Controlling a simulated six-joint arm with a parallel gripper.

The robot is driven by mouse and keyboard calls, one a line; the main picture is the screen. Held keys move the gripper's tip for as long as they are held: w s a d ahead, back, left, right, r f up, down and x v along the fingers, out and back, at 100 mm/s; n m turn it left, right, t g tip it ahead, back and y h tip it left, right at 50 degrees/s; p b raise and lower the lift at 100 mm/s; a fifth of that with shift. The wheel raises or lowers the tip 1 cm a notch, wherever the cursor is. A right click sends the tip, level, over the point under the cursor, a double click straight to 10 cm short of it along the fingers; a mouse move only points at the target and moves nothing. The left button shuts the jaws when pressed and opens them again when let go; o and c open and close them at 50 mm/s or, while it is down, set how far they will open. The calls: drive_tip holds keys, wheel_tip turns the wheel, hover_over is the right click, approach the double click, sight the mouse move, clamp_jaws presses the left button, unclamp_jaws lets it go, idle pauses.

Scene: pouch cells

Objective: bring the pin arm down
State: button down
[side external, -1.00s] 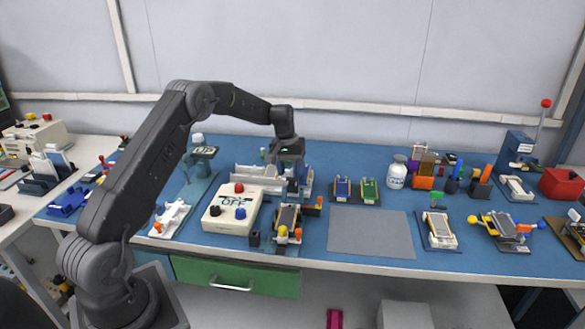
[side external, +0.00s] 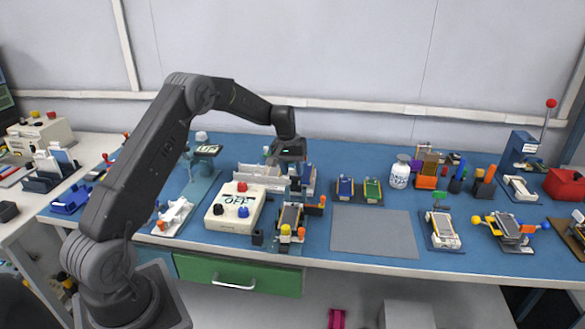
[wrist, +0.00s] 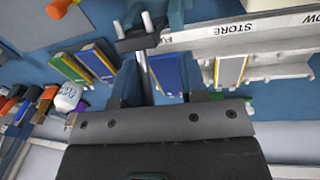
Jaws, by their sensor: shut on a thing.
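My gripper (side external: 290,163) points down over the fixture (side external: 291,214) beside the white control box. In the wrist view, a thin metal rod (wrist: 148,75) with a dark clamp-like head (wrist: 139,33) runs to between my fingers; it looks like the pin arm, and my gripper is shut on it. In the side view, dark parts of this arm show just under my gripper, above the fixture. The exact contact is hidden by the gripper body. The fixture has a yellow knob and orange knobs and holds a flat cell.
The white box (side external: 234,207) with red, black and blue knobs stands left of the fixture. A white rack (wrist: 270,45) marked STORE is close by. Blue and green cells (side external: 358,190) stand to the right. A bare grey mat (side external: 375,232) lies at front right.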

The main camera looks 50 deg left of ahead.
sight(295, 177)
drive_tip(key=shift+w+d+r+t, duration=0.3)
drive_tip(key=shift+w+d+r, duration=0.2)
drive_tip(key=shift+w+r, duration=0.05)
drive_tip(key=shift+s+d+m+t+y, duration=0.35)
drive_tip(key=shift+s+t+y, duration=0.15)
drive_tip(key=shift+t+y, duration=0.25)
drive_tip(key=shift+s+d+t+y, duration=0.55)
drive_tip(key=shift+s+t+y, duration=0.2)
drive_tip(key=shift+t+y, duration=0.3)
drive_tip(key=shift+f, duration=0.1)
drive_tip(key=shift+s+d+f, duration=0.2)
drive_tip(key=shift+s, duration=0.15)
drive_tip(key=shift+c, duration=0.6)
unclamp_jaws()
drive_tip(key=shift+d+f, duration=0.1)
drive_tip(key=shift+d, duration=0.05)
drive_tip(key=v, duration=1.3)
drive_tip(key=shift+d+r, duration=0.25)
drive_tip(key=shift+r, duration=0.1)
drive_tip(key=shift+s, duration=0.15)
